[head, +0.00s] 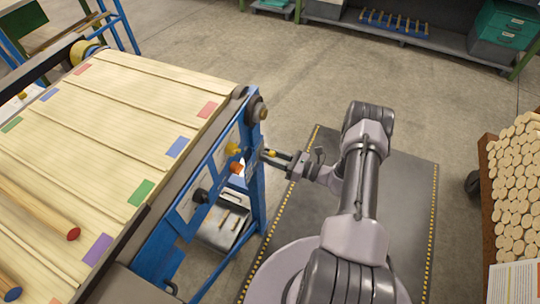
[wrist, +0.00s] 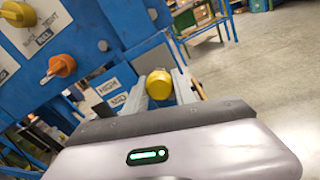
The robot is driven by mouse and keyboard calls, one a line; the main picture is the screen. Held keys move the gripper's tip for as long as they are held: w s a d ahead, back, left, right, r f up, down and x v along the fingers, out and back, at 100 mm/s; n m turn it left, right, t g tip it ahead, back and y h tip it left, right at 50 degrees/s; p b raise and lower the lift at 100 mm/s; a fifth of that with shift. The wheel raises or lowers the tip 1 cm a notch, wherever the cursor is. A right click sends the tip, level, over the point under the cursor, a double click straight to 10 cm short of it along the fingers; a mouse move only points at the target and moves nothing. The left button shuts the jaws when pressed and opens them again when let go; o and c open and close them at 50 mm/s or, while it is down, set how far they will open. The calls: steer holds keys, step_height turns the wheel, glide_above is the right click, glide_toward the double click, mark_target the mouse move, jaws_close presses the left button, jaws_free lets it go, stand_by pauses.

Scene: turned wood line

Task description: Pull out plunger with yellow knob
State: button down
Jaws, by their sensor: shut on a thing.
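The plunger's yellow knob (wrist: 158,84) shows as a round yellow end between the fingers of my gripper (wrist: 160,78) in the wrist view. One finger lies on each side of it, and the gripper is shut on it. In the head view my gripper (head: 273,158) reaches left to the blue frame's outer side, with a small bit of the yellow knob (head: 270,153) showing at its tip. The plunger's shaft is hidden behind the knob. White plates reading HIGH and MED (wrist: 110,90) are on the blue frame just left of the knob.
The blue frame (head: 255,195) also carries another yellow knob (head: 232,149), an orange knob (head: 236,167) and a black knob (head: 200,195). A belt (head: 110,120) with wooden pieces and coloured patches runs at the left. Stacked round wood (head: 515,175) stands at the right. Open floor lies beyond.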

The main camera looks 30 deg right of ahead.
mark_target(274, 157)
steer(key=v, duration=0.3)
steer(key=shift+s+d, duration=0.1)
steer(key=shift+d, duration=0.05)
steer(key=c, duration=1)
jaws_free()
steer(key=shift+c, duration=0.2)
steer(key=p+v, duration=0.2)
steer(key=v, duration=1.5)
steer(key=shift+s, duration=0.2)
steer(key=shift+d, duration=0.15)
